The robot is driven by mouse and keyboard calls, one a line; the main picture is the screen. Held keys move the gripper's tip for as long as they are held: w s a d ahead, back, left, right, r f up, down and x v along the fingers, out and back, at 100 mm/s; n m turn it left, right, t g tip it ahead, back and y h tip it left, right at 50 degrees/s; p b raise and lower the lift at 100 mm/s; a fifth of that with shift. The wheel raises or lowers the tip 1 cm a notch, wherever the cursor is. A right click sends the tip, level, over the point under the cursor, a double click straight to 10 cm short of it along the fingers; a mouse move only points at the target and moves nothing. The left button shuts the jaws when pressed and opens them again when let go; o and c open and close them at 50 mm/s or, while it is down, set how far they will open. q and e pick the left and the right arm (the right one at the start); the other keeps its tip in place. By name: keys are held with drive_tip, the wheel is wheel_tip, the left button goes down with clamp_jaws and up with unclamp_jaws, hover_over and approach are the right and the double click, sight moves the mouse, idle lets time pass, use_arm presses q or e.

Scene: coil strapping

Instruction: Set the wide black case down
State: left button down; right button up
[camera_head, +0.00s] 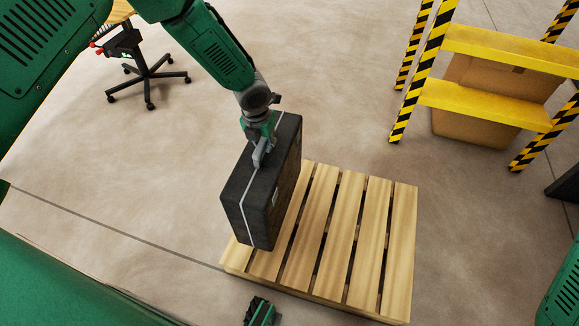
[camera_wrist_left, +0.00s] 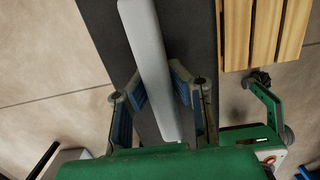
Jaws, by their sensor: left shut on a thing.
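The wide black case (camera_head: 262,185) hangs upright below my left gripper (camera_head: 261,152), over the left part of the wooden pallet (camera_head: 345,240). A pale stripe runs along its narrow top and near end. Whether its underside touches the slats is hidden. In the left wrist view, my left gripper's blue-padded fingers (camera_wrist_left: 158,88) stand on either side of the case's light grey handle strip (camera_wrist_left: 148,50), with the dark case top (camera_wrist_left: 105,30) beneath. The pallet slats (camera_wrist_left: 262,35) lie to the right there. My right gripper is not clearly seen.
A yellow rack (camera_head: 490,95) with black-striped posts and a cardboard box (camera_head: 470,125) stands at the back right. A wheeled chair base (camera_head: 147,75) is at the back left. A green and black object (camera_head: 260,312) lies before the pallet. The pallet's right slats are bare.

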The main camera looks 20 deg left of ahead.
use_arm(q)
wheel_tip(320, 180, down, 10)
drive_tip(key=b, duration=0.3)
drive_tip(key=shift+w+r, duration=0.15)
drive_tip(key=shift+r, duration=0.1)
drive_tip(key=c, duration=1.6)
unclamp_jaws()
drive_tip(key=shift+f, duration=0.15)
drive_tip(key=shift+c, duration=0.2)
drive_tip(key=shift+o, duration=0.4)
drive_tip(key=shift+s, duration=0.2)
